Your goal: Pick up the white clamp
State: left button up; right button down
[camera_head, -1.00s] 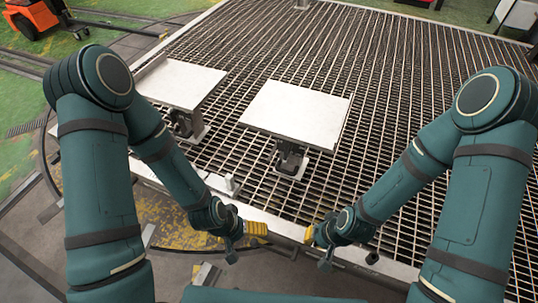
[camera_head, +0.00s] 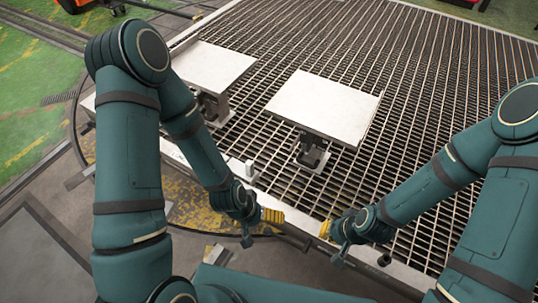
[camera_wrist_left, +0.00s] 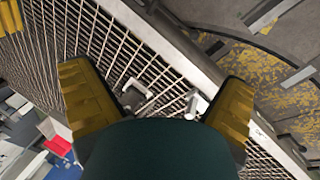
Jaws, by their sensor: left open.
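A small white upright piece (camera_head: 249,168), perhaps the white clamp, stands on the pale front edge of the grating in the head view. My left gripper (camera_head: 272,216) is in front of it and to its right, apart from it, with yellow fingers. In the left wrist view my left gripper (camera_wrist_left: 160,105) is open, its fingers wide apart. Two small white pieces (camera_wrist_left: 195,103) show between them, over the grating; I cannot tell whether they are the clamp. My right gripper (camera_head: 325,229) is just right of the left one; its opening is not clear.
A white square plate on a stand (camera_head: 325,103) is on the metal grating (camera_head: 420,80), with another white plate (camera_head: 213,64) to its left. The pale front beam (camera_head: 400,272) of the grating runs below both grippers. Open grating lies to the right.

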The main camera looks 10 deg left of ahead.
aim_at(247, 173)
jog(key=j+z, duration=0.1)
jog(key=z, duration=0.35)
jog(key=j+z, duration=0.15)
jog(key=z, duration=0.3)
jog(key=j+z, duration=0.3)
jog(key=j, duration=0.15)
jog(key=k+j+z, duration=0.1)
jog(key=j+z, duration=0.25)
jog(key=k+j, duration=0.1)
jog(key=j, duration=0.65)
jog(key=k+j+z, duration=0.1)
jog(key=j, duration=0.3)
jog(key=k, duration=0.05)
